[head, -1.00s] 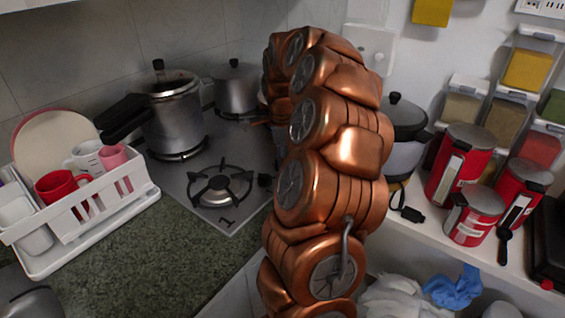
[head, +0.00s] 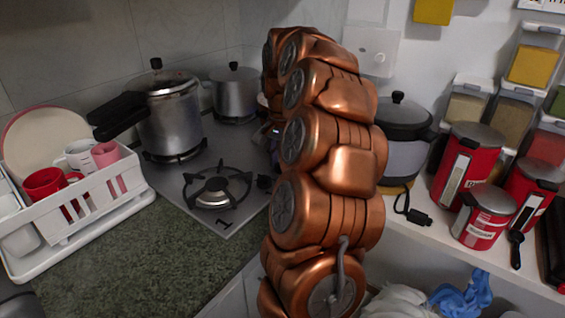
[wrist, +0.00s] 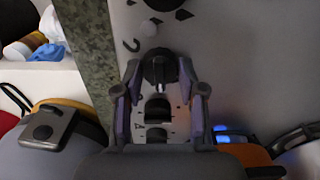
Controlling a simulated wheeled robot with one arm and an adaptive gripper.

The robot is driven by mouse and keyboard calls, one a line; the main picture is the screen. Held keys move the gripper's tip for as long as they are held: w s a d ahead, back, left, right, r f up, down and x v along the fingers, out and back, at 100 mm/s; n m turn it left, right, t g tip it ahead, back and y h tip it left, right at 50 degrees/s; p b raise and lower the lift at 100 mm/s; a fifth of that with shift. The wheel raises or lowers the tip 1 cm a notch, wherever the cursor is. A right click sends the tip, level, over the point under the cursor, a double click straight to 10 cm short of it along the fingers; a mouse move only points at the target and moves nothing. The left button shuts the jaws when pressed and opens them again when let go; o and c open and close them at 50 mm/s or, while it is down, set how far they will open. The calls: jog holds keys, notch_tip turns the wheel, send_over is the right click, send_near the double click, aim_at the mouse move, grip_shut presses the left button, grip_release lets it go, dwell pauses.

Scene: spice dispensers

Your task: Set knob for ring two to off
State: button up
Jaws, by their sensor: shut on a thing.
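In the wrist view, a round black knob (wrist: 159,66) on the metal stove panel (wrist: 230,50) sits between the two fingertips of my gripper (wrist: 160,72). The gripper is shut on this knob, with one finger on each side. Further black knobs show in line with it, one (wrist: 157,107) nearer the palm and one (wrist: 183,14) beyond. I cannot read the ring marks beside the held knob. In the head view, the stove (head: 180,195) has a front burner marked 1, with a black knob (head: 264,182) beside it. My arm hides most of the gripper and the held knob there.
A pressure cooker (head: 170,115) and a smaller pot (head: 235,95) stand on the stove. A white dish rack (head: 85,225) with cups stands on the left counter. A black-lidded pot (head: 400,125) and red canisters (head: 468,165) stand on the right shelf.

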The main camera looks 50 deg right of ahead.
jog(key=n, duration=0.4)
jog(key=shift+n, duration=0.3)
jog(key=n, duration=0.3)
jog(key=shift+n, duration=0.3)
jog(key=n+p, duration=0.1)
jog(key=n, duration=0.3)
jog(key=n+p, duration=0.1)
jog(key=n, duration=0.3)
jog(key=shift+n, duration=0.3)
jog(key=shift+p, duration=0.3)
jog(key=o, duration=1.2)
jog(key=shift+c, duration=0.2)
